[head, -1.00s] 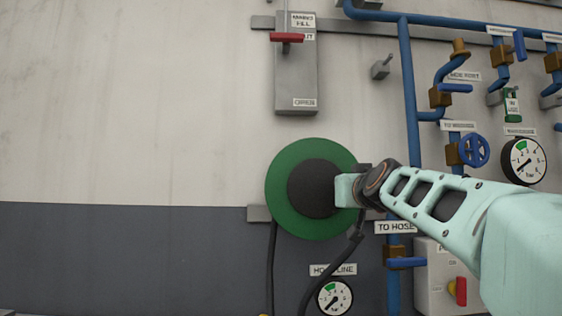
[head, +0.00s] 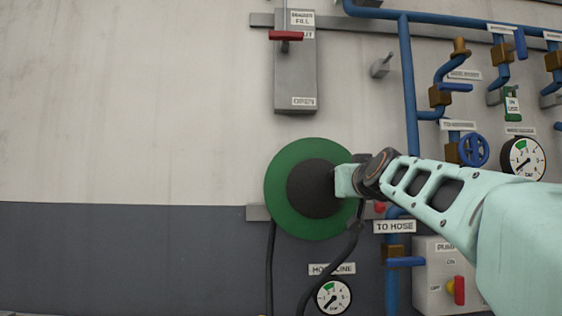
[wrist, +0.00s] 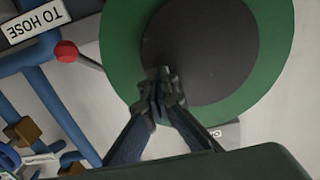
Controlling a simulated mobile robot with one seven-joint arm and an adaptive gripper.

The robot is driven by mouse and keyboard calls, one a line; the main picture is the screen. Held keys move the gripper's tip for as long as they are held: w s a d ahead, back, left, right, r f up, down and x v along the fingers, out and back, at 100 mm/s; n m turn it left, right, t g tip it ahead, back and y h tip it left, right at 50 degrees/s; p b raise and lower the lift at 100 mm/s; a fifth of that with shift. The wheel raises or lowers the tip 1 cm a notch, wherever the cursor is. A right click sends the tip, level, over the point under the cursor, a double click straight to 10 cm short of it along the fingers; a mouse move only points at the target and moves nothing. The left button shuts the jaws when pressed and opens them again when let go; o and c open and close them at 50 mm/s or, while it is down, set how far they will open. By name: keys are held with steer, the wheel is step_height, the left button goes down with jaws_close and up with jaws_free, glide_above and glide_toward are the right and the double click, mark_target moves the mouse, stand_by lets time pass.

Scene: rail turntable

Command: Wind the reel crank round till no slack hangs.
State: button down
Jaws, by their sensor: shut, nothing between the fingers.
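The reel is a green disc (head: 283,215) with a dark round hub (head: 310,190), mounted on the wall; it also fills the upper middle of the wrist view (wrist: 272,88). A red knob (wrist: 66,51) on a thin grey rod shows beside the reel's rim in the wrist view. In the head view a small red part (head: 379,208) shows just below my wrist. My gripper (wrist: 160,92) is shut and empty, its fingertips over the hub's edge, apart from the red knob. Whether they touch the hub is unclear. A dark hose (head: 271,265) hangs below the reel.
A second dark hose stretch (head: 337,262) curves down past the hose line gauge (head: 333,297). Blue pipes (head: 409,80) with valves stand close on the right. A grey box with a red lever (head: 286,37) is above. The wall at left is clear.

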mark_target(331, 170)
steer(key=shift+r, duration=0.15)
steer(key=shift+a+r+p, duration=0.2)
steer(key=shift+r+p, duration=0.45)
steer(key=shift+p, duration=0.15)
steer(key=shift+a+r+p, duration=0.45)
steer(key=shift+r+p, duration=0.1)
steer(key=shift+p, duration=0.3)
steer(key=shift+r, duration=0.1)
steer(key=shift+a+r+p, duration=0.25)
steer(key=shift+r+p, duration=0.1)
steer(key=shift+p, duration=0.5)
steer(key=shift+a+r+p, duration=0.1)
steer(key=shift+a+p, duration=0.15)
steer(key=shift+p, duration=0.05)
steer(key=shift+r, duration=0.15)
